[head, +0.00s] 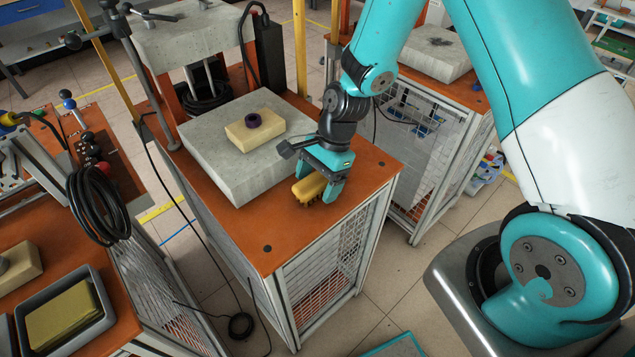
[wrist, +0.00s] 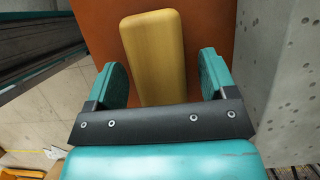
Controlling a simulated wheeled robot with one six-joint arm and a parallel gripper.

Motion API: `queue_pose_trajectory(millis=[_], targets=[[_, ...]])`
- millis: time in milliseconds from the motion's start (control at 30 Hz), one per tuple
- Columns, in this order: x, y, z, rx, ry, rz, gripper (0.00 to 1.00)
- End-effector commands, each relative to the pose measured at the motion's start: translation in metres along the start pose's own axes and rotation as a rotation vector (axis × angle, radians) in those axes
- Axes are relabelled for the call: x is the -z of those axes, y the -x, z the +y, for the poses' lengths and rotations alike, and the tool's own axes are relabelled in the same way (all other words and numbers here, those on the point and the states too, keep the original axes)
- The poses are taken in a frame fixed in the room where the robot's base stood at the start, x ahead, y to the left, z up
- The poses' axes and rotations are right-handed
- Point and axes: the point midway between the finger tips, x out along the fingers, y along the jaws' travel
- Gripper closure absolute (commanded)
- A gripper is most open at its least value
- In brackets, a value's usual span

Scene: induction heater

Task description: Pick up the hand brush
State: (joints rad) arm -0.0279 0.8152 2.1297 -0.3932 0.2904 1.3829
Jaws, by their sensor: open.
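The hand brush (head: 310,188) is a yellow-brown block with bristles. It lies on the orange top (head: 272,232) of the cabinet, near its right edge, beside the grey slab. In the wrist view the brush (wrist: 154,50) points away from me and its near end lies between my two teal fingers. My gripper (head: 321,185) is directly over the brush, pointing down; it also shows in the wrist view (wrist: 161,84). It is open, with a gap on both sides of the brush. In the head view the fingers partly hide the brush.
A grey concrete slab (head: 215,150) stands close to the brush and carries a tan block (head: 250,132) with a dark ring (head: 253,121). In the wrist view the slab (wrist: 281,60) rises right of my fingers. The front of the orange top is clear.

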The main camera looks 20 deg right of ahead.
Motion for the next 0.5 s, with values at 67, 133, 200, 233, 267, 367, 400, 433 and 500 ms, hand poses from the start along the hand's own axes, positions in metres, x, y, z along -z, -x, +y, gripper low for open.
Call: queue_pose_trajectory(millis=[67, 133, 200, 233, 267, 367, 400, 433, 500], targets=[[0.0003, -0.0006, -0.0001, 0.000, 0.000, 0.000, 0.22], [0.0004, -0.0007, -0.0002, 0.001, 0.000, 0.000, 0.22], [0.0004, -0.0007, -0.0002, 0.001, 0.000, 0.000, 0.22], [0.0004, -0.0007, -0.0002, 0.001, 0.000, 0.000, 0.22], [0.0004, -0.0007, -0.0002, 0.001, 0.000, 0.000, 0.22], [0.0003, -0.0006, -0.0002, 0.001, 0.000, 0.000, 0.36], [0.0003, -0.0006, -0.0002, 0.001, 0.000, 0.000, 0.45], [0.0003, -0.0006, -0.0002, 0.001, 0.000, 0.000, 0.52], [0.0003, -0.0006, -0.0002, 0.001, 0.000, 0.000, 0.68]])
